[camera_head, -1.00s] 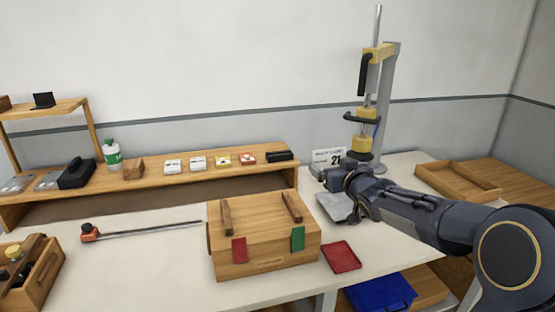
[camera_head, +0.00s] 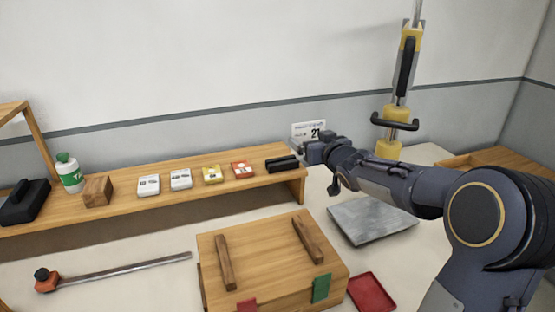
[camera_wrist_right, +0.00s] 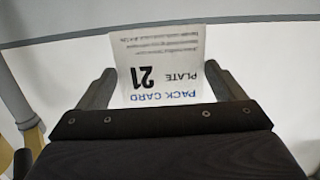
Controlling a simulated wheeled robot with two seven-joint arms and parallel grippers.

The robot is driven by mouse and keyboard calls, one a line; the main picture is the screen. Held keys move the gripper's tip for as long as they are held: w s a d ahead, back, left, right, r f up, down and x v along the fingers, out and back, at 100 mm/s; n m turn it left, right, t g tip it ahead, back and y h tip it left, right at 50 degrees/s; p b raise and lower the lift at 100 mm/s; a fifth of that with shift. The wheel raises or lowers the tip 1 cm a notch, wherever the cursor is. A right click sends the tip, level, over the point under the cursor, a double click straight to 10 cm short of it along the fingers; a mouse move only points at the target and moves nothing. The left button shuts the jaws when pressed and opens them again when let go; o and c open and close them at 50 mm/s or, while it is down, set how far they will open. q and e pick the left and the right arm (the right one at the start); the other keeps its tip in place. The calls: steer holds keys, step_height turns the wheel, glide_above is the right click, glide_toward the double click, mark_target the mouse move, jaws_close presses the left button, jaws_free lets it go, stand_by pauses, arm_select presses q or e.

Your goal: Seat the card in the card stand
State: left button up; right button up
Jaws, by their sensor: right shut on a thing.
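The white card (camera_head: 308,130), printed with a large 21, is held upright by my right gripper (camera_head: 318,150). In the right wrist view the card (camera_wrist_right: 158,62) shows upside down between the two fingers (camera_wrist_right: 160,85), with "PACK CARD PLATE 21" on it. The small black block (camera_head: 282,163) at the right end of the wooden shelf looks like the card stand. The card is just above and to the right of it in the picture, apart from it. Any slot in the block is too small to make out. My left gripper is not in view.
The wooden shelf (camera_head: 200,200) also bears several small boxes, a wooden block (camera_head: 97,191) and a green-and-white bottle (camera_head: 69,173). A wooden box (camera_head: 265,255) and a grey plate (camera_head: 370,220) are in front. A yellow-and-black press (camera_head: 395,125) stands behind my right arm.

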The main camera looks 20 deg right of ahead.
steer(key=w+f, duration=0.3)
steer(key=w, duration=0.1)
steer(key=w+a+f+p, duration=0.1)
steer(key=w+f, duration=0.1)
steer(key=w, duration=0.2)
steer(key=w+f+p, duration=0.1)
steer(key=w+f, duration=0.2)
steer(key=w, duration=0.1)
steer(key=shift+w+a+f, duration=0.25)
steer(key=shift+w+f, duration=0.6)
steer(key=shift+f, duration=0.15)
step_height(320, 180, down, 3)
steer(key=shift+p, duration=0.3)
steer(key=shift+r, duration=0.1)
steer(key=shift+f+b, duration=0.25)
steer(key=shift+b, duration=0.05)
steer(key=o, duration=0.8)
steer(key=shift+c, duration=0.2)
